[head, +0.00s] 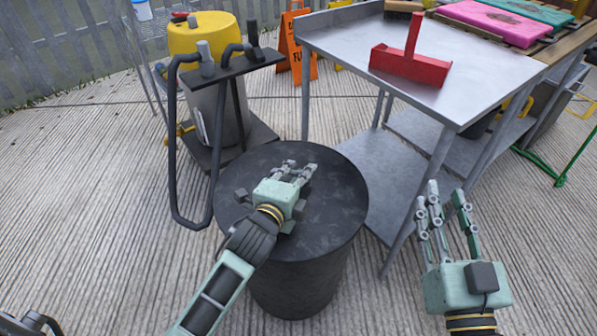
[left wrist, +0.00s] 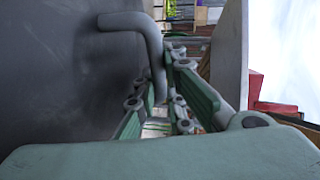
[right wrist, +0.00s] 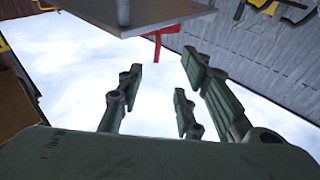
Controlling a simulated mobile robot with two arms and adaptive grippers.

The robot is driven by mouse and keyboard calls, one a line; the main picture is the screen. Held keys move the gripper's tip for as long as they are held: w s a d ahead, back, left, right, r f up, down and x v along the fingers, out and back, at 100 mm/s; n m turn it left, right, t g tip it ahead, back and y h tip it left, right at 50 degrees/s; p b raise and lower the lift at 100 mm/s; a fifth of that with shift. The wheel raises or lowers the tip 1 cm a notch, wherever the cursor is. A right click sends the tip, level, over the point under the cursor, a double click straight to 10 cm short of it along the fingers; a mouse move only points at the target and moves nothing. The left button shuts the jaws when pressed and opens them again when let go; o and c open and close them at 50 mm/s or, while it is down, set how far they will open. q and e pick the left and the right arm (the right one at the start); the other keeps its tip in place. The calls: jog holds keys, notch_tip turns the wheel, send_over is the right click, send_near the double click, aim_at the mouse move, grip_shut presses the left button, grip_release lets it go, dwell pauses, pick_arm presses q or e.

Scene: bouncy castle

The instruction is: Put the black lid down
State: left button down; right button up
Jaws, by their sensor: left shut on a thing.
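The black lid (head: 340,192) is a wide dark disc over the top of a black barrel (head: 300,278) in the head view. It looks level; whether it rests on the rim I cannot tell. My left gripper (head: 300,174) is above the lid. In the left wrist view the fingers close around the lid's grey bent handle (left wrist: 155,50), and the lid's dark face (left wrist: 60,75) fills the left side. My right gripper (head: 446,200) is open and empty in front of the metal table, with its fingers spread, also in the right wrist view (right wrist: 155,90).
A metal table (head: 470,85) holding a red scoop-like tool (head: 410,65) stands to the right of the barrel. A cart with a black handle (head: 172,130) and a yellow-topped machine (head: 203,33) stands at the left. An orange floor sign (head: 297,50) is behind.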

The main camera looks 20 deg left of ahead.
pick_arm(q)
jog(key=shift+f, duration=0.15)
pick_arm(e)
jog(key=shift+s+r, duration=0.1)
jog(key=shift+r, duration=0.35)
pick_arm(q)
jog(key=shift+f, duration=0.1)
pick_arm(e)
jog(key=shift+r+t, duration=0.3)
jog(key=shift+t, duration=0.1)
pick_arm(q)
jog(key=c, duration=1.8)
grip_release()
jog(key=shift+o, duration=0.3)
pick_arm(e)
jog(key=shift+a, duration=0.1)
pick_arm(q)
jog(key=shift+f, duration=0.15)
jog(key=shift+s, duration=0.1)
jog(key=v, duration=1.1)
jog(key=shift+s, duration=0.35)
jog(key=shift+s, duration=0.1)
pick_arm(e)
jog(key=shift+s, duration=0.1)
